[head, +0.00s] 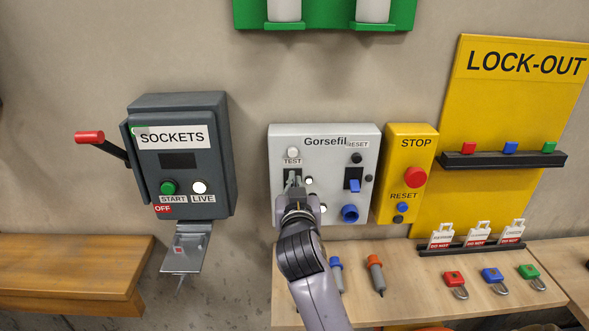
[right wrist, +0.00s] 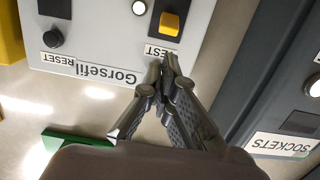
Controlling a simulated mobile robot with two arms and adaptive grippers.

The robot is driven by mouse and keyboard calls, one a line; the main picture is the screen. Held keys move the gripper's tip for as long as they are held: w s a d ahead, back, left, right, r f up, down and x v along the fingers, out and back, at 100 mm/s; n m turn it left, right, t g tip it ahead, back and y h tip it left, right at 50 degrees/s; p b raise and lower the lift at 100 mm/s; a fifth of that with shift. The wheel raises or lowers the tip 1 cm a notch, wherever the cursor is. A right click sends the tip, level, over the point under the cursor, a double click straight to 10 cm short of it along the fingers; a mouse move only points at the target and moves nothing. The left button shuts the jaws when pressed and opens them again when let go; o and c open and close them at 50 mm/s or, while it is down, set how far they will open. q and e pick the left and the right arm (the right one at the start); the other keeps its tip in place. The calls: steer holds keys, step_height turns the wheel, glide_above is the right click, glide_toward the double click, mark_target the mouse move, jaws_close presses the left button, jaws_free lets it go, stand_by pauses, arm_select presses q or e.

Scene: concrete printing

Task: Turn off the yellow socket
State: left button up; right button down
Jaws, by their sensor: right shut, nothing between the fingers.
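The grey Gorsefil panel (head: 330,136) is on the wall in the middle of the head view. In the right wrist view it appears upside down, with a yellow switch (right wrist: 169,23) on a dark plate beside the TEST label. In the head view my right gripper covers that switch. My right gripper (head: 293,180) is shut and empty in front of the panel's left side. In the right wrist view its closed fingertips (right wrist: 168,58) are by the TEST label, a little apart from the yellow switch in the picture; I cannot tell if they touch the panel. My left gripper is not in view.
A blue switch (head: 354,186) and blue socket (head: 349,213) are on the panel's right. The yellow STOP box (head: 393,141) is close on the right, the dark SOCKETS box (head: 180,107) on the left. Plugs and padlocks lie on the wooden bench (head: 412,287) below.

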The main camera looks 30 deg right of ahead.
steer(key=p+x, duration=0.1)
steer(key=x, duration=0.4)
steer(key=shift+w+p, duration=0.15)
steer(key=shift+p, duration=0.15)
steer(key=shift+d+f, duration=0.1)
steer(key=shift+f, duration=0.05)
